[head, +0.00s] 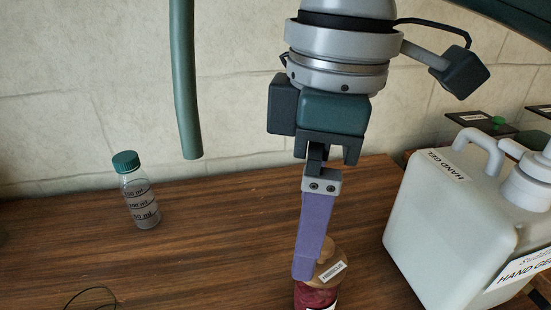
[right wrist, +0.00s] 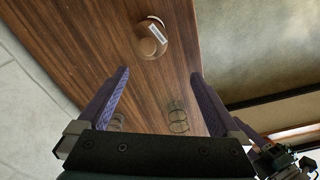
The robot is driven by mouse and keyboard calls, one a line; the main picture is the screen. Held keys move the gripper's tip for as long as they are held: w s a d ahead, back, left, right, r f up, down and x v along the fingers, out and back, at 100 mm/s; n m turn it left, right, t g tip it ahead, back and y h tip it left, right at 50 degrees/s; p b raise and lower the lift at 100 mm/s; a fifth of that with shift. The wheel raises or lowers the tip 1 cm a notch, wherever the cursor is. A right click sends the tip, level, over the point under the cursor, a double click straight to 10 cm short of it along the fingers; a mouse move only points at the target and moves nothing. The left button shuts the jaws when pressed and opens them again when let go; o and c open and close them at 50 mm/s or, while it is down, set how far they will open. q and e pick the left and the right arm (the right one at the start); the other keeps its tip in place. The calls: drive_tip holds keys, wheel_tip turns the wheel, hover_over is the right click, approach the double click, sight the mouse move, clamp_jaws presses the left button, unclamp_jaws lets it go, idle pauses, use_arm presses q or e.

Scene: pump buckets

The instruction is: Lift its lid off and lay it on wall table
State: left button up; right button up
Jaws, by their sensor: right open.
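A jar (head: 318,296) with dark red contents stands at the bottom edge of the head view, partly cut off. Its brown round lid (head: 330,262) is on it and carries a white label that seems to read hibiscus. In the right wrist view the lid (right wrist: 152,40) shows from above, beyond the fingertips. My right gripper (head: 306,268) points down with purple fingers, open and empty. In the head view one finger overlaps the lid's left side; contact cannot be told. The wooden table (head: 230,250) along the wall bears the jar. My left gripper is not in view.
A large white hand gel container (head: 430,225) with a pump stands close on the right. A small bottle with a green cap (head: 137,205) stands at the back left. A green tube (head: 185,80) hangs above the table. The table's middle left is clear.

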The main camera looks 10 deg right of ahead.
sight(331, 268)
drive_tip(key=shift+w+d+r+h, duration=0.2)
drive_tip(key=shift+w+d+r, duration=0.3)
drive_tip(key=shift+r, duration=0.15)
drive_tip(key=shift+w+d+r+h, duration=0.2)
drive_tip(key=shift+w+d+r, duration=0.25)
drive_tip(key=shift+r, duration=0.15)
drive_tip(key=f, duration=0.9)
drive_tip(key=shift+s+d+f+b, duration=0.3)
drive_tip(key=shift+s+f+b, duration=0.1)
drive_tip(key=c, duration=1.2)
